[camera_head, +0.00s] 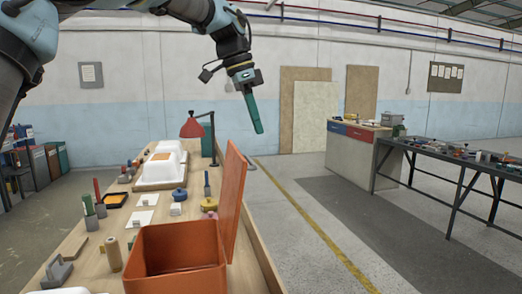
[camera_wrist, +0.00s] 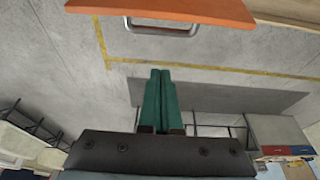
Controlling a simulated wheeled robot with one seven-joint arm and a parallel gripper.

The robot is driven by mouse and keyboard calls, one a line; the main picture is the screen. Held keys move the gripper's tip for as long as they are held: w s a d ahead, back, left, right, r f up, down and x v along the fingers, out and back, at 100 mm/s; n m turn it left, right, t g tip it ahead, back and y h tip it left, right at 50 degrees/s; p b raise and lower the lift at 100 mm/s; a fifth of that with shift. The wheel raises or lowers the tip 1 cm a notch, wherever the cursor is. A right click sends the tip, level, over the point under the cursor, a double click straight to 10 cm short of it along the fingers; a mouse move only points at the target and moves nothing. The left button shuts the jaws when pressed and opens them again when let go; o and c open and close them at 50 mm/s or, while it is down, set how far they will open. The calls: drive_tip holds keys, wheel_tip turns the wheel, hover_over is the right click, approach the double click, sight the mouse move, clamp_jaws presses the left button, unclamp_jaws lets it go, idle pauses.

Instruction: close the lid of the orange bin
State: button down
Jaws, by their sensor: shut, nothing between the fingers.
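The orange bin (camera_head: 175,252) stands on the near end of the wooden bench, its open top showing an empty-looking inside. Its orange lid (camera_head: 233,198) stands up nearly vertical along the bin's right side. In the wrist view the lid (camera_wrist: 170,12) shows as an orange edge at the top, with a grey metal handle (camera_wrist: 162,30) on it. My gripper (camera_head: 259,131) is above and beyond the lid, pointing down, apart from it. Its green fingers are together and empty; they also show in the wrist view (camera_wrist: 160,74), below the handle in the picture.
The bench (camera_head: 80,240) also holds white tub shells (camera_head: 160,167), a red lamp (camera_head: 192,128), a blue round container (camera_head: 180,194) and several small tools. Right of the bench is open floor with a yellow line (camera_head: 310,222). A dark table (camera_head: 465,158) stands farther right.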

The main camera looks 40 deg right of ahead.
drive_tip(key=d+p+x, duration=0.1)
drive_tip(key=p+x, duration=0.2)
drive_tip(key=x, duration=0.7)
drive_tip(key=a, duration=0.1)
drive_tip(key=w+a+r+p, duration=0.1)
drive_tip(key=a, duration=0.2)
drive_tip(key=shift+w+r+p, duration=0.3)
drive_tip(key=shift+w+r, duration=0.05)
